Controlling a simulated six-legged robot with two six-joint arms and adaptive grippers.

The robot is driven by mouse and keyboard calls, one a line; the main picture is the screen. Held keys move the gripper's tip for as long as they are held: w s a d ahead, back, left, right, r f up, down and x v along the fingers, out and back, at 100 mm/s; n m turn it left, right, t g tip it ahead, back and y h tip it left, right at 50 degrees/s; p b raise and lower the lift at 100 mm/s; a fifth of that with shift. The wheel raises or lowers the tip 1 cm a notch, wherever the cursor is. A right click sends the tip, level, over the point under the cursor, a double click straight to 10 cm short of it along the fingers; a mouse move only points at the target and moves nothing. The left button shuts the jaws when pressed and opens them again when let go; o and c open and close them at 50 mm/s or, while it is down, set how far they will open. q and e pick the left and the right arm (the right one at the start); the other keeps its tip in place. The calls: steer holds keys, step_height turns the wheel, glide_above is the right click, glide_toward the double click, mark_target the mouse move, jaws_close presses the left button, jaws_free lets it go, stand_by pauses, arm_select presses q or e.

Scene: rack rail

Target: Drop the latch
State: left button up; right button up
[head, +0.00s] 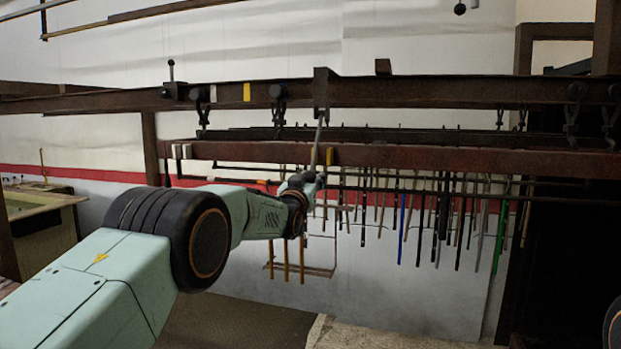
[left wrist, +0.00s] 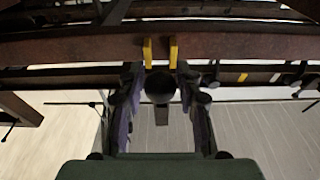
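My left gripper (head: 310,180) is raised just below the lower brown rail (head: 230,153), in front of a hanging grey rod (head: 319,138). In the left wrist view its two fingers (left wrist: 158,75) are spread apart, with a dark round end (left wrist: 160,88) between them and a gap on each side. The fingertips are close under two yellow marks (left wrist: 173,52) on the rail. An upright lever with a dark ball knob (head: 171,72) stands on the upper rail (head: 420,92), well left of the gripper. I cannot tell for sure which part is the latch. My right gripper is out of view.
Dark hooks (head: 278,100) hang from the upper rail. Many thin rods (head: 402,225), one blue and one green, hang behind and right of my gripper. A sink or bench (head: 40,205) stands at the far left. Floor below is open.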

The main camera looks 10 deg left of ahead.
arm_select(q)
steer(key=shift+o, duration=1.4)
steer(key=shift+r, duration=0.15)
steer(key=shift+o, duration=0.9)
steer(key=shift+s+a+b, duration=0.15)
steer(key=shift+s+b, duration=1.8)
steer(key=shift+s, duration=1.6)
steer(key=shift+r, duration=0.1)
